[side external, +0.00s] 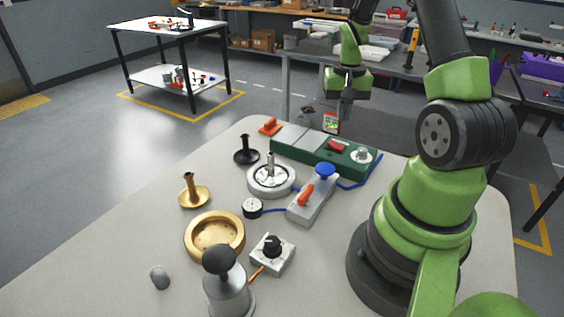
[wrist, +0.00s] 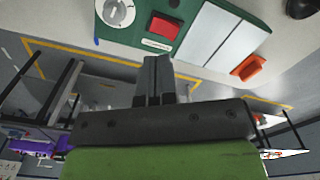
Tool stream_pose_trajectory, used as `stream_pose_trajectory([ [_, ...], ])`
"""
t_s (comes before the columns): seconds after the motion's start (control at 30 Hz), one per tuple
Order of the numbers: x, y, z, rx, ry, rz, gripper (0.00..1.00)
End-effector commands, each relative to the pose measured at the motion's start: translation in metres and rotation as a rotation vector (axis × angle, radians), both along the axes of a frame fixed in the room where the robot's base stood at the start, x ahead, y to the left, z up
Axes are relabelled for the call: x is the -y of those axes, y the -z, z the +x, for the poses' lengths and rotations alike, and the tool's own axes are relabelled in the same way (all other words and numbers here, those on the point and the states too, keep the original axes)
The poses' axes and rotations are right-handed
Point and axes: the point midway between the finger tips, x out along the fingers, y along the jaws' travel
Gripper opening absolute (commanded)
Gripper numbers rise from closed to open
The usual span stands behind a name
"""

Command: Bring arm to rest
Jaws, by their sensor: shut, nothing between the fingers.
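My gripper (side external: 344,106) hangs beyond the far edge of the work table, above and behind the green control panel. In the wrist view its fingers (wrist: 153,64) are together with nothing between them. The green panel (side external: 282,149) carries a red button (side external: 339,146), a white dial (side external: 362,155) and pale plates. The panel also shows at the top of the wrist view (wrist: 190,40). The gripper is apart from everything on the table.
On the table (side external: 130,262) stand a brass ring (side external: 188,238), a brass stemmed part (side external: 194,196), a black stemmed part (side external: 246,153), a silver round housing (side external: 270,190), a grey block with blue knob (side external: 313,205), a switch box (side external: 272,262) and a grey peg (side external: 160,277). The table's front left is clear.

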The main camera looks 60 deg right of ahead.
Motion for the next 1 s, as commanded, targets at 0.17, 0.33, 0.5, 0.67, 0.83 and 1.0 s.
stream_pose_trajectory([
  [0.17, -0.029, -0.042, 0.019, 0.067, -0.078, -0.044, 0.0],
  [0.33, -0.093, -0.106, 0.031, 0.195, -0.216, -0.094, 0.0],
  [0.5, -0.16, -0.153, 0.017, 0.34, -0.36, -0.111, 0.0],
  [0.67, -0.213, -0.181, -0.015, 0.482, -0.497, -0.1, 0.0],
  [0.83, -0.247, -0.191, -0.048, 0.598, -0.608, -0.069, 0.0],
  [1.0, -0.26, -0.192, -0.065, 0.653, -0.659, -0.048, 0.0],
])
